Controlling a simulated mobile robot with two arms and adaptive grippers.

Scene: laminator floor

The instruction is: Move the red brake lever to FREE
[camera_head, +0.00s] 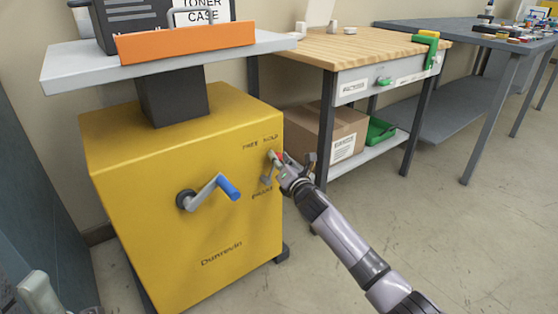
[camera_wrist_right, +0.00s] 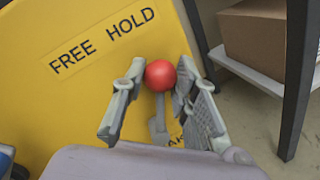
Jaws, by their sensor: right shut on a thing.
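The red brake lever's ball knob (camera_wrist_right: 160,75) sits between the two fingers of my right gripper (camera_wrist_right: 162,68) in the right wrist view. The lever's grey arm (camera_wrist_right: 158,122) runs down from the knob to the yellow cabinet's front. The words FREE and HOLD are printed above it, and the knob leans to the HOLD side. In the head view my right gripper (camera_head: 280,162) is at the cabinet's upper right, shut on the knob, which it mostly hides. The BRAKE label is partly covered in the wrist view.
The yellow cabinet (camera_head: 200,235) also carries a crank with a blue handle (camera_head: 229,188), left of the lever. A wooden-topped bench (camera_head: 370,50) with a cardboard box (camera_head: 318,125) beneath stands to the right. The floor (camera_head: 440,220) at front right is clear.

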